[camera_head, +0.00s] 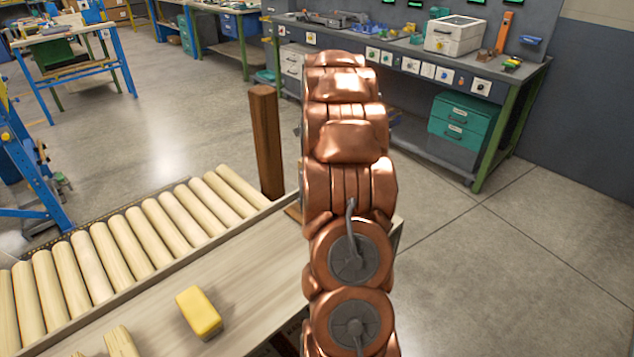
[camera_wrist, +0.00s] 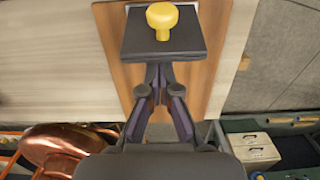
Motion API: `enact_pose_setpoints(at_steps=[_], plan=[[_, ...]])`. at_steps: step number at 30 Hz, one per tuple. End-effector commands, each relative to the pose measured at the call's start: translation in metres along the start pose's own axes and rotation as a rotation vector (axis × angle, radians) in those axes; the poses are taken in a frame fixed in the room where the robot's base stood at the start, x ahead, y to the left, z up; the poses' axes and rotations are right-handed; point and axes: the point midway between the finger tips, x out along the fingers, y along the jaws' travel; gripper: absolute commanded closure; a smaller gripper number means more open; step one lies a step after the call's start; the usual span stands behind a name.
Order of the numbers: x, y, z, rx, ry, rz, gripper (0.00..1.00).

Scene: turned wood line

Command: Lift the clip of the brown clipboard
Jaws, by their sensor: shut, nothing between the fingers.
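In the wrist view the brown clipboard (camera_wrist: 215,85) lies on a pale wooden surface. Its clip (camera_wrist: 133,45) is a dark grey square plate with a yellow knob (camera_wrist: 162,20) on it, near the top of the picture. My gripper (camera_wrist: 159,72) is shut and empty, its fingertips at the clip's near edge. I cannot tell whether the tips touch the clip or reach under it. In the head view my copper-coloured arm hides the gripper, the clip and nearly all of the clipboard.
In the head view a yellow block (camera_head: 199,312) lies on the pale worktop (camera_head: 255,285). Wooden rollers (camera_head: 130,245) run along its left side. A dark wooden post (camera_head: 265,140) stands behind. A grey workbench (camera_head: 420,75) with boxes stands at the back, with open floor before it.

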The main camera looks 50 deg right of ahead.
Motion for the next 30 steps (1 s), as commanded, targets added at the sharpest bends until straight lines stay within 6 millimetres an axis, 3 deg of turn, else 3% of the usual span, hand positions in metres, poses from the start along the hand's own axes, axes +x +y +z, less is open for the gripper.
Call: enact_pose_setpoints(at_steps=[13,30], plan=[[-0.006,0.000,0.018,-0.003,-0.004,-0.002,1.00],[-0.007,0.002,0.021,-0.004,-0.002,0.000,1.00]])
